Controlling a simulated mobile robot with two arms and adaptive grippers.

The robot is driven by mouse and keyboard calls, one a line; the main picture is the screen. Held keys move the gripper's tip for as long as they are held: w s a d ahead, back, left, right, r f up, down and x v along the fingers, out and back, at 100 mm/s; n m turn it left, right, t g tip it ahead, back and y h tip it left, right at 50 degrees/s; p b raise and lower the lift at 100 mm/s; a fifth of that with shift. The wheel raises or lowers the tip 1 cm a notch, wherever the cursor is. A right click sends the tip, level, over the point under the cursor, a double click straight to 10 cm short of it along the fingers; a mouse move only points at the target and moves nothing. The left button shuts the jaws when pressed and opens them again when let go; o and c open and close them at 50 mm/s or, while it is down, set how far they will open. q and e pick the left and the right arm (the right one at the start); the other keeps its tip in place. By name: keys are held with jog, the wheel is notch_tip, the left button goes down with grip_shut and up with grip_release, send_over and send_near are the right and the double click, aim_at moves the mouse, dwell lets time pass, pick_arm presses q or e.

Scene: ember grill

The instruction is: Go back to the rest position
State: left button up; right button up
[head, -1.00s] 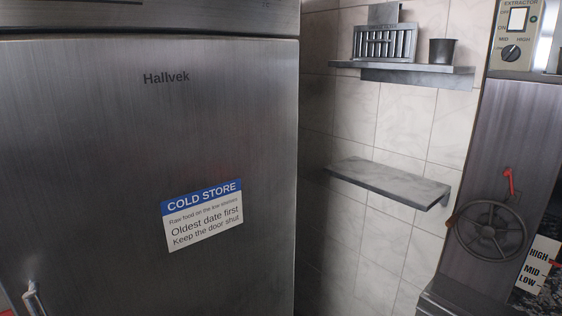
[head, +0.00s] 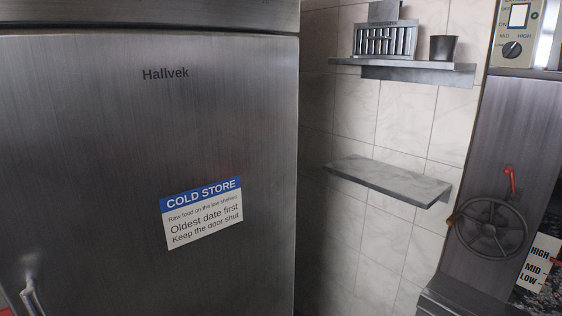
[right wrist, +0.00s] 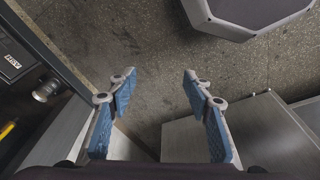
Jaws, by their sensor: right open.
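My right gripper (right wrist: 158,95) shows in the right wrist view with its two blue-padded fingers spread wide apart. It is open and empty, pointing down over a speckled floor (right wrist: 150,50). Neither gripper is in the head view, and my left gripper is seen nowhere.
A steel cold store (head: 100,140) with a shut door and a handle (head: 30,295) fills the head view's left. Two wall shelves (head: 385,180) hang beside it; the upper holds a rack (head: 383,42) and dark cup (head: 443,48). A handwheel (head: 490,228) is at right.

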jog(key=s+d+f+g, duration=0.1)
jog(key=s+d+f, duration=0.1)
jog(key=s+f, duration=1.1)
jog(key=s, duration=0.2)
jog(key=shift+s+d+f, duration=0.35)
jog(key=shift+d, duration=0.05)
jog(key=shift+c, duration=0.2)
dwell(0.5)
